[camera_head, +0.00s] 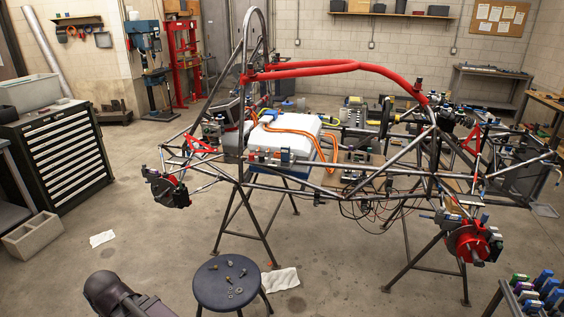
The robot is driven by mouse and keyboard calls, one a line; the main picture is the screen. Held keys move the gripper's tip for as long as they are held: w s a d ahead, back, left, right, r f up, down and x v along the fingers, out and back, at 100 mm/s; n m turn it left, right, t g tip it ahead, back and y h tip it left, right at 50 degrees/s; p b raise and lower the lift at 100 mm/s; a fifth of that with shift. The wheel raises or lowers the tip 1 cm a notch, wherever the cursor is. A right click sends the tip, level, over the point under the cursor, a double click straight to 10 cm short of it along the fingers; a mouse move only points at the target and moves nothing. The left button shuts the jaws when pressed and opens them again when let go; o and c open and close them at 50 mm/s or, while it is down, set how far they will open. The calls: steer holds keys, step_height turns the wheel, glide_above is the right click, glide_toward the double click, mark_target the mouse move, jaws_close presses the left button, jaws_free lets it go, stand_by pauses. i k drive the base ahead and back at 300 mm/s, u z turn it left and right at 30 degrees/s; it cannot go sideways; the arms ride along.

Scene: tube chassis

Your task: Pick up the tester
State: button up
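A tube chassis with a red padded bar (320,68) stands on trestle legs in the middle of the room. A white box (283,135) with orange cables (318,142) sits inside its frame. Several small devices and parts crowd the frame, among them a small grey-blue box (285,157) on the near side. I cannot tell which of these, if any, is the tester. A dark rounded link of my arm (108,290) shows at the bottom left. My gripper does not show.
A round dark stool (209,286) with loose bolts and nuts stands in front. A drawer cabinet (62,150) and concrete block (35,236) are at left. A rack of coloured items (538,292) is at bottom right. Floor between cabinet and chassis is mostly clear.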

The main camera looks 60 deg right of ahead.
mark_target(284, 149)
steer(key=k, duration=1.5)
steer(key=z, duration=1.45)
steer(key=i, duration=1.05)
steer(key=u, duration=0.05)
